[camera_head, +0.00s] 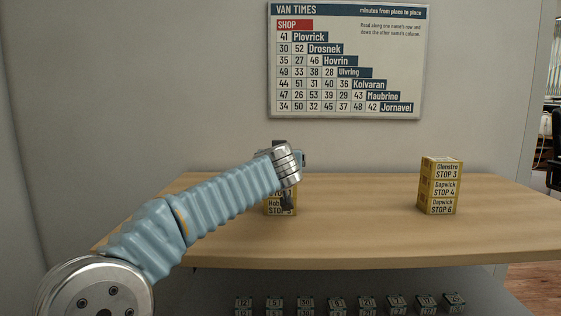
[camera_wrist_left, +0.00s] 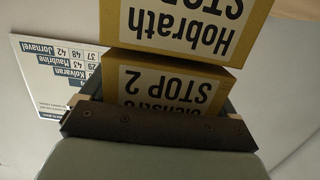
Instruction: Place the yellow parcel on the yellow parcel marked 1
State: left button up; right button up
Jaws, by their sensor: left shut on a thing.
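My left gripper (camera_head: 286,198) reaches over the left end of the counter, at a stack of yellow parcels, and hides much of it. In the left wrist view, the left gripper (camera_wrist_left: 165,92) is shut on a yellow parcel (camera_wrist_left: 170,84) whose label reads upside down, "STOP 2" under a partly hidden name. A yellow parcel labelled "Hobrath STOP" (camera_wrist_left: 185,28) is right beside it in that view, its stop number cut off. In the head view, a label starting "Hob" shows on the lower yellow parcel (camera_head: 272,210). I cannot tell whether the two parcels touch.
A second stack of yellow parcels (camera_head: 440,187) stands on the right of the wooden counter (camera_head: 355,225). The counter between the stacks is clear. A van times chart (camera_head: 348,60) hangs on the wall behind. Several small labelled items (camera_head: 336,303) line up below the counter.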

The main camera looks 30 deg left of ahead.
pick_arm(q)
jog(key=shift+f, duration=0.2)
jog(key=shift+f+b, duration=0.1)
jog(key=shift+b, duration=0.2)
jog(key=o, duration=1)
jog(key=shift+r+p, duration=0.25)
jog(key=shift+p, duration=0.1)
jog(key=shift+b+v, duration=1.55)
jog(key=shift+v, duration=4.45)
